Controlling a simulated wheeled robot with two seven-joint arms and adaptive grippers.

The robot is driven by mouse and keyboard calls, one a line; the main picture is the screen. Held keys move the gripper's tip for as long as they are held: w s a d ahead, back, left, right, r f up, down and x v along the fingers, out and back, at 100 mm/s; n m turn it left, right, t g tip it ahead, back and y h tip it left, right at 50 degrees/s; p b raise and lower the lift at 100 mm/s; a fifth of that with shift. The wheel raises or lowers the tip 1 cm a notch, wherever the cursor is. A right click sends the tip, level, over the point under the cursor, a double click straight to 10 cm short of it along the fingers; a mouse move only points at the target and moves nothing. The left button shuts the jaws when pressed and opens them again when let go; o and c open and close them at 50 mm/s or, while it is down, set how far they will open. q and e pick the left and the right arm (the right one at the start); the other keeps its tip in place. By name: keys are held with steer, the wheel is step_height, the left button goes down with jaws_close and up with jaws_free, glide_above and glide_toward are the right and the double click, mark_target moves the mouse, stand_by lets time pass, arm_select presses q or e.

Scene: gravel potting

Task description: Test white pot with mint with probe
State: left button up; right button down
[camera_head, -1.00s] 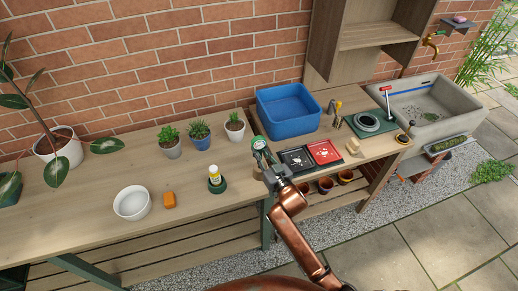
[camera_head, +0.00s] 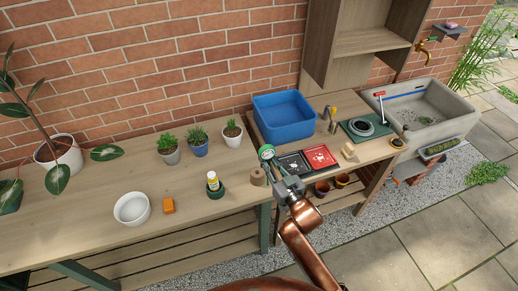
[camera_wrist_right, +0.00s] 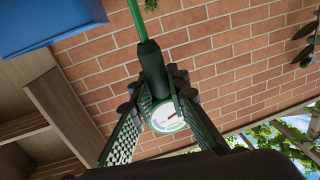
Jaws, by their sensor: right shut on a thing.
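A white pot (camera_head: 232,140) with a small green plant stands on the wooden bench, at the right end of a row of three pots. My right gripper (camera_head: 273,165) is shut on a green probe with a round dial (camera_head: 266,152), held in front of the blue basin and right of the white pot, apart from it. In the right wrist view the dial (camera_wrist_right: 168,117) sits between the two fingers, and the green rod (camera_wrist_right: 136,18) points toward the top of the picture. My left gripper is not in view.
A bottle in a green holder (camera_head: 215,187), a brown roll (camera_head: 258,177), an orange block (camera_head: 168,205) and a white bowl (camera_head: 131,208) are nearer. The blue basin (camera_head: 284,117) stands behind the probe.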

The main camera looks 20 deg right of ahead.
steer(key=s+d+p, duration=0.1)
steer(key=s, duration=0.8)
steer(key=shift+s+d, duration=0.15)
steer(key=shift+d, duration=0.2)
